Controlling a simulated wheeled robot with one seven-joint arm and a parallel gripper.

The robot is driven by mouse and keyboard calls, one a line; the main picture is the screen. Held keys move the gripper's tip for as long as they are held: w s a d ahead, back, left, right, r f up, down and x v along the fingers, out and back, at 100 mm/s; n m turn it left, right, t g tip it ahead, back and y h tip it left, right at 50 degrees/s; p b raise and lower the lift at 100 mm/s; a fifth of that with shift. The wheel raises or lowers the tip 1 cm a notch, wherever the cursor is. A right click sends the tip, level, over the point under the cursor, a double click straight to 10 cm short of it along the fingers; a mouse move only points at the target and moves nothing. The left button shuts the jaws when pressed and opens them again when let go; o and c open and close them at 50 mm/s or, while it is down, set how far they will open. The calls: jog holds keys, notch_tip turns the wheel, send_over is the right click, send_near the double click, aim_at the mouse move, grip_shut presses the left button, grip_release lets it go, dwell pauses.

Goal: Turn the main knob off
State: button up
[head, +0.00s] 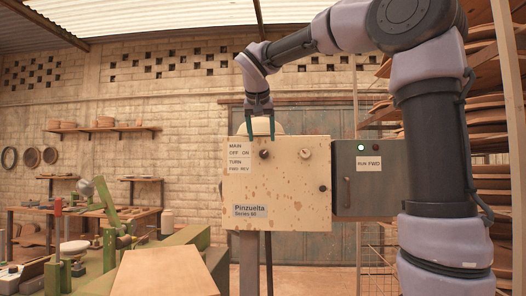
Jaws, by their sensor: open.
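The beige, rust-spotted control box (277,190) stands in the middle of the head view. A label (239,155) on its upper left reads "MAIN OFF ON" and "TURN FWD REV". A black round knob (264,154) sits just right of the label. A paler knob (304,153) sits further right. I cannot tell for certain which knob the MAIN label belongs to, nor the knob's setting. My gripper (260,136) points down with its two teal fingers apart and empty. Its tips show just above the black knob, and I see no contact with it.
A grey box (365,180) with a lit green lamp, a red lamp and a handle adjoins on the right. A wooden board (165,271) and green machinery (95,265) fill the lower left. Shelves of wooden pieces (490,190) stand at right. Space before the box's face looks clear.

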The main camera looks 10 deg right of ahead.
aim_at(263, 151)
jog(key=x, duration=0.6)
jog(key=shift+w+d+f, duration=0.1)
jog(key=shift+w+f, duration=0.1)
jog(key=shift+f, duration=0.15)
grip_shut()
